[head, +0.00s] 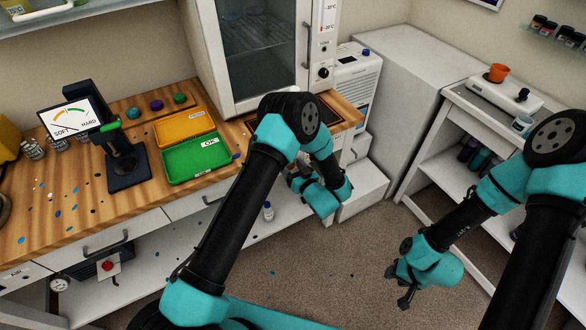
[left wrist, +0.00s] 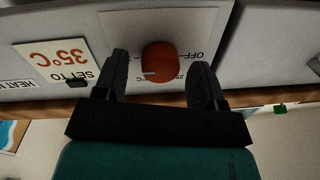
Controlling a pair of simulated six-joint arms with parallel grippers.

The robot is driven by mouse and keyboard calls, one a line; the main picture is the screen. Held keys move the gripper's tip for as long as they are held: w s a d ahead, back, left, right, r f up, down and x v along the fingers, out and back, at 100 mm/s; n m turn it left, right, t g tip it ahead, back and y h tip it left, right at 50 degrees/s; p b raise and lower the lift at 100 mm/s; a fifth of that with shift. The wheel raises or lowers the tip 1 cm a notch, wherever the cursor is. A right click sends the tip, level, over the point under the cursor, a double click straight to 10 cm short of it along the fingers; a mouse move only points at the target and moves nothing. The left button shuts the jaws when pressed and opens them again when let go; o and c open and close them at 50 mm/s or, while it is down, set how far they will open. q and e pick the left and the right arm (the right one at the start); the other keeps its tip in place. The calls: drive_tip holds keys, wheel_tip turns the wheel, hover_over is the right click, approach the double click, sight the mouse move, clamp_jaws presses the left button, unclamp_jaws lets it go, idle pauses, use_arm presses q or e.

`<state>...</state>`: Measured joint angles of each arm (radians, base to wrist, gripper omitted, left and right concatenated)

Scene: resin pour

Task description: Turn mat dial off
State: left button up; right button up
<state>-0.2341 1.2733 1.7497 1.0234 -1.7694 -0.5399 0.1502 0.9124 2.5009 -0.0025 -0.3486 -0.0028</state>
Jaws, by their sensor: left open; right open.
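The red-orange mat dial (left wrist: 159,61) sits on a pale square plate (left wrist: 120,22) on a grey front panel in the left wrist view. Printed marks, including "OFF", appear upside down beside it. My left gripper (left wrist: 160,78) is open, with one finger on each side of the dial; I cannot tell whether they touch it. A sign reading "SET TO 35°C" (left wrist: 58,56) is beside the plate. In the head view my left gripper (head: 303,178) is at the counter's front, and the dial is hidden behind my arm. My right gripper (head: 398,287) is open and empty above the floor.
The wooden counter (head: 100,225) carries a green tray (head: 172,178), a yellow tray (head: 160,130) and a stand with a gauge display (head: 70,118). A glass-door cabinet (head: 222,60) stands behind. A white shelf unit (head: 430,165) is at right. The carpet (head: 330,270) is mostly clear.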

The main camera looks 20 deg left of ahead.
use_arm(q)
drive_tip(key=shift+c, duration=0.5)
drive_tip(key=c, duration=0.8)
